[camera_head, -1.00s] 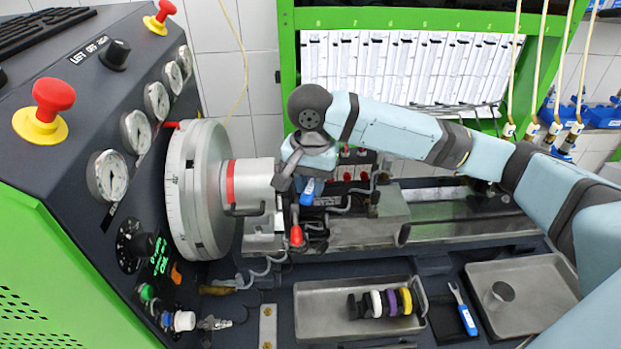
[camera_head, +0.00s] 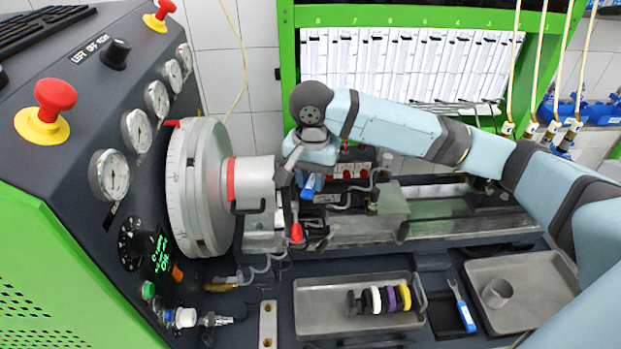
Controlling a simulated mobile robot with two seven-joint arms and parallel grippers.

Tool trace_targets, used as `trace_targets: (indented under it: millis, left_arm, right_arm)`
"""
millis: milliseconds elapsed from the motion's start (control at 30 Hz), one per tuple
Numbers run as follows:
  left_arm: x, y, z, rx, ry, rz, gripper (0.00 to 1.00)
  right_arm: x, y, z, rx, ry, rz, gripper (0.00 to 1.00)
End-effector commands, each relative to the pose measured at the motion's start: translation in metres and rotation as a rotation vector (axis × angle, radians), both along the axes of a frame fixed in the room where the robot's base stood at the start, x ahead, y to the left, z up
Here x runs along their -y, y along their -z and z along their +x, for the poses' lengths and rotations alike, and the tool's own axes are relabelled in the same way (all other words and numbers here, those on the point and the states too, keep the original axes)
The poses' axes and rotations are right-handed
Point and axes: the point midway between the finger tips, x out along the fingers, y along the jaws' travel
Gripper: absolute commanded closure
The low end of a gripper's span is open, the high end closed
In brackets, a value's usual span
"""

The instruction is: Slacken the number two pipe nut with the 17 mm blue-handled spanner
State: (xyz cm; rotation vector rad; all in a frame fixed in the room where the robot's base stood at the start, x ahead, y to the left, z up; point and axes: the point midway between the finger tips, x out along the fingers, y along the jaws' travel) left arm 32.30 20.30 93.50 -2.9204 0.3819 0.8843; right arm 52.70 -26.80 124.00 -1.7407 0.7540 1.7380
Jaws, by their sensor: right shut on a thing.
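My right gripper (camera_head: 296,188) reaches down over the pump on the bench, just right of the silver coupling. It is shut on a blue-handled spanner (camera_head: 311,186), whose short blue handle shows beside the fingers. The spanner's jaw end and the pipe nuts are hidden or too small to make out, so I cannot tell whether it sits on nut number two. A second blue-handled spanner (camera_head: 463,309) lies in a dark recess at the front right. The size marks cannot be read. My left gripper is not in view.
The large silver flywheel (camera_head: 204,188) and coupling stand left of the gripper. A red-ended lever (camera_head: 297,232) is close below it. A metal tray (camera_head: 330,315) holds several coloured rings. Another tray (camera_head: 535,277) holds a grey cup (camera_head: 497,292). Green rack behind.

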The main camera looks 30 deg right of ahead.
Motion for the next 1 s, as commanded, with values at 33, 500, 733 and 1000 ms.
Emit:
trace_targets:
  millis: [33,500,733,1000]
  left_arm:
    - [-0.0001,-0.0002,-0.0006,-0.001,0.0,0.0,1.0]
    - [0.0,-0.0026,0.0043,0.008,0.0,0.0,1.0]
    - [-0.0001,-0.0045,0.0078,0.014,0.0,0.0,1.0]
    - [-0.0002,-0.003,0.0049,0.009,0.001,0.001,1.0]
  right_arm:
    - [0.0012,-0.0004,0.001,0.0,0.0,0.0,1.0]
    - [0.0026,-0.0003,0.0025,0.0,-0.001,0.0,1.0]
    - [0.005,-0.0001,0.0047,0.0,0.0,0.0,1.0]
    - [0.0099,0.0002,0.0093,0.0,0.0,0.0,1.0]
